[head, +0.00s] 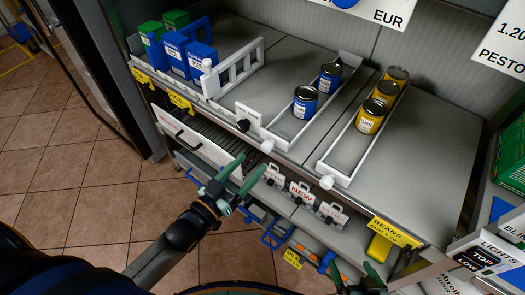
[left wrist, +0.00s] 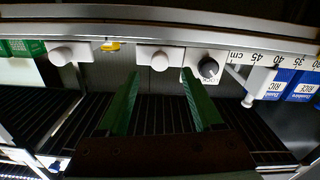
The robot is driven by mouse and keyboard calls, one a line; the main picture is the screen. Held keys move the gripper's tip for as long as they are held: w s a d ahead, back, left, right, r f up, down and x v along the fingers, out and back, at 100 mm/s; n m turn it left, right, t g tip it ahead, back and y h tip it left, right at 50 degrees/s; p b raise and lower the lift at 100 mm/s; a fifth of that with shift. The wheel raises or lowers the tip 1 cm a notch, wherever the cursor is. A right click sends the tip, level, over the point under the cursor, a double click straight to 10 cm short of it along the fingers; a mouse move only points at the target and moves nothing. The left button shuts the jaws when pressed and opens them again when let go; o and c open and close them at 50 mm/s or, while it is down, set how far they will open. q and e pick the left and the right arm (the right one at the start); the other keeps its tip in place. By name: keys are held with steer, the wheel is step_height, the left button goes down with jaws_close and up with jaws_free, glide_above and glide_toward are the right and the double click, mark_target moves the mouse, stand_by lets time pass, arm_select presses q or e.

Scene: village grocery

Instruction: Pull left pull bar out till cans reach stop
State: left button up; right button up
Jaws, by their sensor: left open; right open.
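The left pusher tray (head: 276,132) holds two blue cans (head: 305,103), standing apart along it. Its front pull bar ends in a round white knob (head: 267,146), which also shows in the left wrist view (left wrist: 160,60). The right tray (head: 343,148) holds several yellow cans (head: 370,116) and has its own white knob (head: 327,182). My left gripper (head: 254,162) is open and empty, just in front of and below the left knob. In the left wrist view the left knob appears between its green fingertips (left wrist: 160,73), not gripped. My right gripper (head: 354,270) is open and low at the bottom edge, partly cut off.
A black lock knob (head: 243,125) on a white plate sits left of the left knob. Blue boxes (head: 202,62) stand behind a white fence (head: 232,68). Below are a lower shelf with a NEW sign (head: 302,192) and blue hooks. Tiled floor (head: 75,195) is open at left.

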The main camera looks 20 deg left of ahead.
mark_target(265, 150)
arm_select(q)
steer(key=x, duration=0.6)
jaws_close()
stand_by(0.5)
stand_by(0.9)
